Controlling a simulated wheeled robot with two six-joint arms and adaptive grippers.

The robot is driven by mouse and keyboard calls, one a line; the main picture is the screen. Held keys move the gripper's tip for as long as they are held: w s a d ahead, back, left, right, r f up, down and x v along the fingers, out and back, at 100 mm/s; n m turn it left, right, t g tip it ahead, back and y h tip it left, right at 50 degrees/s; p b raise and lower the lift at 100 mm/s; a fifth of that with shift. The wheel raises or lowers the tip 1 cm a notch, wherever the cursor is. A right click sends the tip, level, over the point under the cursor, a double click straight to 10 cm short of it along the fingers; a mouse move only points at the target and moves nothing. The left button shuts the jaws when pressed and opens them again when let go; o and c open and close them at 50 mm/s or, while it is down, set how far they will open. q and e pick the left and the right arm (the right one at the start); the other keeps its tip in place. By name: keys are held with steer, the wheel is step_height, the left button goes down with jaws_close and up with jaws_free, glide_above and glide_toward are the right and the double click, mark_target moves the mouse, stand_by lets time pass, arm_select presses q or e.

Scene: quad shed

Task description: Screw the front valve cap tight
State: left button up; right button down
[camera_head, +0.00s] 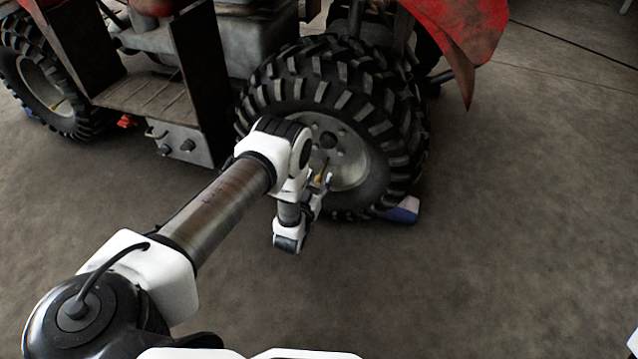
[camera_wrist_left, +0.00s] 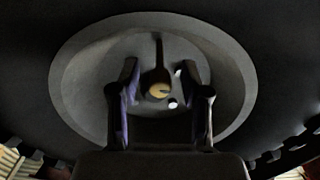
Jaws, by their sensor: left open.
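The quad's near wheel (camera_head: 335,105) has a chunky black tyre and a pale rim (camera_head: 352,168). A brass-coloured valve cap (camera_wrist_left: 158,91) on a dark stem shows at the middle of the left wrist view, in front of the rim. My left gripper (camera_wrist_left: 158,88) is open, with one finger on each side of the cap and visible gaps between; I cannot tell whether the fingertips reach its depth. In the head view the gripper (camera_head: 322,182) is at the lower rim, and a small yellowish bit shows beside it. My right gripper is not in view.
A blue and white block (camera_head: 403,211) lies on the floor against the tyre. A footrest (camera_head: 150,92) and metal box (camera_head: 178,142) stand left of the wheel. A second wheel (camera_head: 40,85) is far left. The concrete floor at front right is clear.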

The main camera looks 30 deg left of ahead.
arm_select(q)
jaws_close()
steer(key=shift+r, duration=0.1)
steer(key=shift+r+m+p, duration=0.1)
steer(key=shift+m+p, duration=0.95)
steer(key=shift+m, duration=0.25)
steer(key=m+p, duration=0.2)
steer(key=m, duration=0.2)
steer(key=shift+m, duration=0.3)
steer(key=m+p, duration=0.1)
steer(key=m, duration=0.3)
steer(key=shift+p, duration=0.4)
steer(key=m, duration=0.2)
steer(key=m+p, duration=0.1)
steer(key=m, duration=0.2)
steer(key=shift+d+f+m, duration=0.1)
steer(key=shift+f+m, duration=0.1)
steer(key=shift+m, duration=0.1)
